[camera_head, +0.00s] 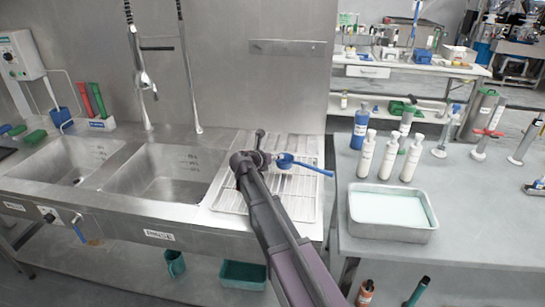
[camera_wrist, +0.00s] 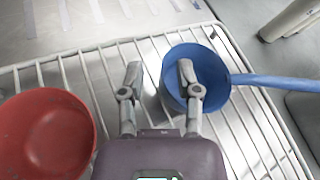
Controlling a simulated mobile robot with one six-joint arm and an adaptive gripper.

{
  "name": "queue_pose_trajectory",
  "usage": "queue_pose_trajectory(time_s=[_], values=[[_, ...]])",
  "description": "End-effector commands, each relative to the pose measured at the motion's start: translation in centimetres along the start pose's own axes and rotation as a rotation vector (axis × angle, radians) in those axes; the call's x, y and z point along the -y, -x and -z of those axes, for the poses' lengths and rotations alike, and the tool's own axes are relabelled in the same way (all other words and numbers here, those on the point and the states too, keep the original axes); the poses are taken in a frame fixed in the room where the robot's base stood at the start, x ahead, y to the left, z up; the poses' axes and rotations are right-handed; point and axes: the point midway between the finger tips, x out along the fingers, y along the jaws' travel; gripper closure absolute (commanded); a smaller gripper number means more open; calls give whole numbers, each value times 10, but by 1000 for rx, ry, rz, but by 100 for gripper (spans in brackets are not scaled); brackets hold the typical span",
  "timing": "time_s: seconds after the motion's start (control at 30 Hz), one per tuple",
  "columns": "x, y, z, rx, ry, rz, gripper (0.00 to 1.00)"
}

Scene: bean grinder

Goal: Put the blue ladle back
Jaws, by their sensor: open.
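The blue ladle (camera_head: 286,161) lies on the white wire drying rack (camera_head: 307,207) right of the sinks, its handle pointing right. In the wrist view the ladle's bowl (camera_wrist: 212,66) opens toward the camera, and its blue handle runs off the right edge. My gripper (camera_wrist: 160,72) is open over the rack. Its right finger overlaps the inside of the bowl and its left finger is outside, left of the rim. I cannot tell whether either finger touches the ladle. In the head view my gripper (camera_head: 266,157) is at the bowl's left side, partly hidden by my arm.
A red bowl-shaped item (camera_wrist: 45,135) lies on the rack left of my gripper. Two sinks (camera_head: 165,172) are further left. On the right table stand white bottles (camera_head: 390,155), a blue bottle (camera_head: 360,129) and a metal tray (camera_head: 390,234). A steel wall rail (camera_head: 287,47) is bare.

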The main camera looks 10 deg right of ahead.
Motion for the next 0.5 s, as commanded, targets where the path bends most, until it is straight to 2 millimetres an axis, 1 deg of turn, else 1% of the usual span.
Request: queue_pose_trajectory(time_s=[0.03, 0.27, 0.5], values=[[1, 7, -1, 0, 0, -1, 56], [2, 41, -2, 1, 1, -2, 56], [2, 80, -2, 1, 1, -1, 56]])
